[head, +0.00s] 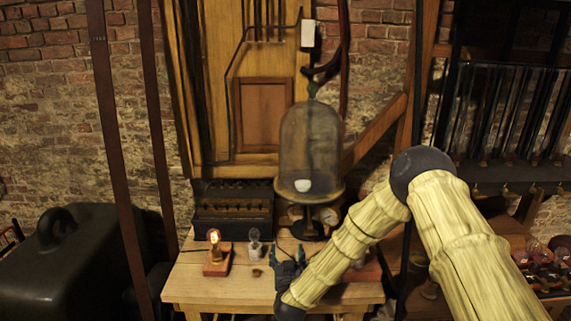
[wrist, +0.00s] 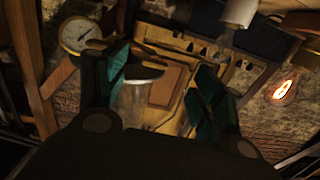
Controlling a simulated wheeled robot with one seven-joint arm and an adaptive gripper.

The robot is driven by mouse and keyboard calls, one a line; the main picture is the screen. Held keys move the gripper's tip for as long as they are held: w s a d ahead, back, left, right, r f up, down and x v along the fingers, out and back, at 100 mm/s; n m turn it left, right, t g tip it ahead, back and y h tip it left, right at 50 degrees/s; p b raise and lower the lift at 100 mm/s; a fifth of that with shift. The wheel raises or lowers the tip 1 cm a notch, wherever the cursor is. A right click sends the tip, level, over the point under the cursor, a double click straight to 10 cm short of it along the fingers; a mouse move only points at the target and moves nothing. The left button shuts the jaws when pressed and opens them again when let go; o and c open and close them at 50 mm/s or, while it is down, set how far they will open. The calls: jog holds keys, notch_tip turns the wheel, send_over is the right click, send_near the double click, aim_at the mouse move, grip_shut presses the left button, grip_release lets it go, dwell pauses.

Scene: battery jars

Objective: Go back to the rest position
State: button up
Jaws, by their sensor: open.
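My gripper (head: 287,264) is over the front of the wooden table (head: 190,287), at the end of my bent arm. In the wrist view its two green fingers stand wide apart (wrist: 165,62), with nothing held between them. A glass bulb on a white base (head: 255,245) stands to the gripper's left; it also shows at the top of the wrist view (wrist: 238,14). A lit bulb on a wooden base (head: 216,260) stands further left. The wrist view appears upside down.
A glass bell jar (head: 311,145) on a dark stand rises behind my gripper. A dark slotted box (head: 232,210) sits at the table's back. A small brass cup (head: 257,272) is near the gripper. A round dial (wrist: 80,35) shows in the wrist view. Shelves stand at right.

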jog(key=s+d+f+n+g+y+b, duration=0.1)
jog(key=s+d+f+g, duration=0.4)
jog(key=s+f, duration=0.7)
jog(key=s+d+f+g+b, duration=0.1)
jog(key=s+d+f+g, duration=0.3)
jog(key=s+f, duration=0.85)
jog(key=s+d+g, duration=0.4)
jog(key=s+d, duration=0.2)
jog(key=s, duration=0.9)
jog(key=s+d+f+m+g+h+b, duration=0.1)
jog(key=s+d+g, duration=0.3)
jog(key=s, duration=1.1)
jog(key=d, duration=0.3)
jog(key=shift+f+m+h, duration=0.15)
jog(key=shift+m+h, duration=0.15)
jog(key=shift+d, duration=0.1)
